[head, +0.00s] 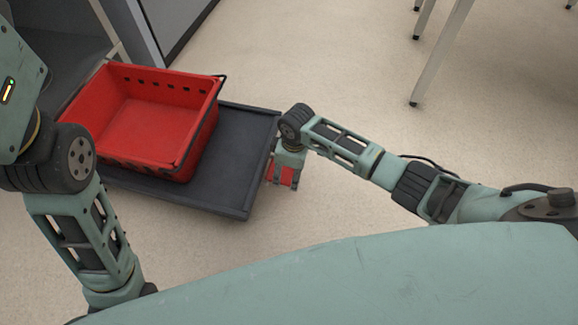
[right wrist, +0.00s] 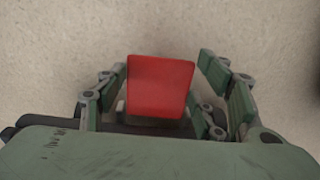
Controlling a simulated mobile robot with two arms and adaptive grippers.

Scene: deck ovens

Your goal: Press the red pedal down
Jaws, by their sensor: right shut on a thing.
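The red pedal (right wrist: 160,85) is a flat red plate in the middle of the right wrist view, with the pale floor behind it. In the head view only a little of the pedal (head: 287,177) shows, at the right end of the dark platform. My right gripper (head: 285,184) points down there, and in the right wrist view its fingers (right wrist: 160,88) stand on both sides of the pedal, shut on it. How far the pedal is pressed cannot be told. My left arm shows at the left of the head view, but its gripper is out of frame.
A red crate (head: 206,135) with a dark handle sits on the dark low platform (head: 245,150), left of my right gripper. A grey cabinet stands behind at the upper left. Pale table legs (head: 437,60) stand at the upper right. The floor between is clear.

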